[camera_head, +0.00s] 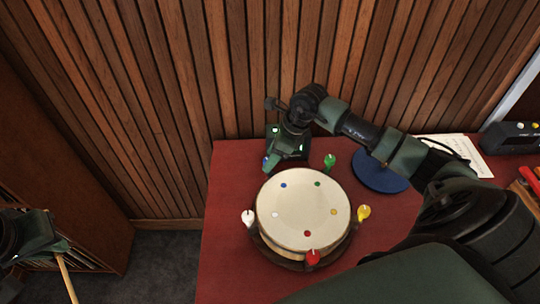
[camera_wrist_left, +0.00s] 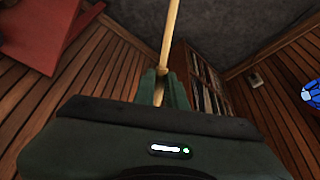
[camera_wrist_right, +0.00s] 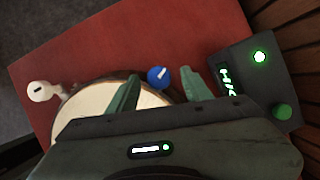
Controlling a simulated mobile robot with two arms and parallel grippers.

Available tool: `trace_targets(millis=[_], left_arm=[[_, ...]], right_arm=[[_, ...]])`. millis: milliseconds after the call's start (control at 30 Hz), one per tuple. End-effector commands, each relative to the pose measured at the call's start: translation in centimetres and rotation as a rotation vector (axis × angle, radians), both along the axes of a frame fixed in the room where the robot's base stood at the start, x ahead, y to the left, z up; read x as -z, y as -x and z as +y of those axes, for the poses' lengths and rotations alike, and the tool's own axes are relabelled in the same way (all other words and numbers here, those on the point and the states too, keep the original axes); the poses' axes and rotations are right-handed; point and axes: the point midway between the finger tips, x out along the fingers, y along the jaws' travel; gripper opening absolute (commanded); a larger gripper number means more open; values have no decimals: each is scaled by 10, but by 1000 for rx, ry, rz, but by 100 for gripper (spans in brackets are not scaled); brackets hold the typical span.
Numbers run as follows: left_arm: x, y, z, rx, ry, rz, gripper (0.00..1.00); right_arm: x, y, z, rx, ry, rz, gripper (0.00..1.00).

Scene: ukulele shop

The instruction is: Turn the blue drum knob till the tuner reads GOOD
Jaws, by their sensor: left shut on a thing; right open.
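The drum (camera_head: 303,212) has a cream head with coloured dots and stands on the red table. Its blue knob (camera_wrist_right: 158,77) has a white mark and shows between the two fingertips of my open right gripper (camera_wrist_right: 160,74); I cannot tell whether they touch it. In the head view the blue knob (camera_head: 266,162) is partly hidden by that gripper. The tuner (camera_wrist_right: 252,78) is a dark box with a lit green display, too slanted to read, a green light and a green button. My left gripper (camera_wrist_left: 168,92) is shut on a wooden stick (camera_wrist_left: 171,38), away from the table.
White (camera_head: 248,217), red (camera_head: 313,257), yellow (camera_head: 363,212) and green (camera_head: 330,160) knobs ring the drum. A blue round mat (camera_head: 380,175), a paper sheet (camera_head: 460,150) and a dark device (camera_head: 510,137) lie to the right. A slatted wall (camera_head: 260,60) stands close behind.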

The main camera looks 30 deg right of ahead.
Motion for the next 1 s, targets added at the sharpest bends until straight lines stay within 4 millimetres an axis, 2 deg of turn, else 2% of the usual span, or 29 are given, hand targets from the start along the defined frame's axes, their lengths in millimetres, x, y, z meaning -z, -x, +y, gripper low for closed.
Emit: trace_targets(millis=[133, 400, 433, 600, 833, 1000], left_arm=[[-3, 0, 0, 0, 0, 0, 0], [-2, 0, 0, 0, 0, 0, 0], [-2, 0, 0, 0, 0, 0, 0], [-2, 0, 0, 0, 0, 0, 0], [1, 0, 0, 0, 0, 0, 0], [14, 0, 0, 0, 0, 0, 0]], right_arm=[[9, -3, 3, 0, -1, 0, 50], [11, -3, 3, -1, 0, 0, 50], [10, -3, 3, -1, 0, 0, 47], [10, -3, 3, 0, 0, 0, 0], [11, -3, 3, -11, 0, -2, 0], [13, -4, 2, -67, 1, -3, 0]])
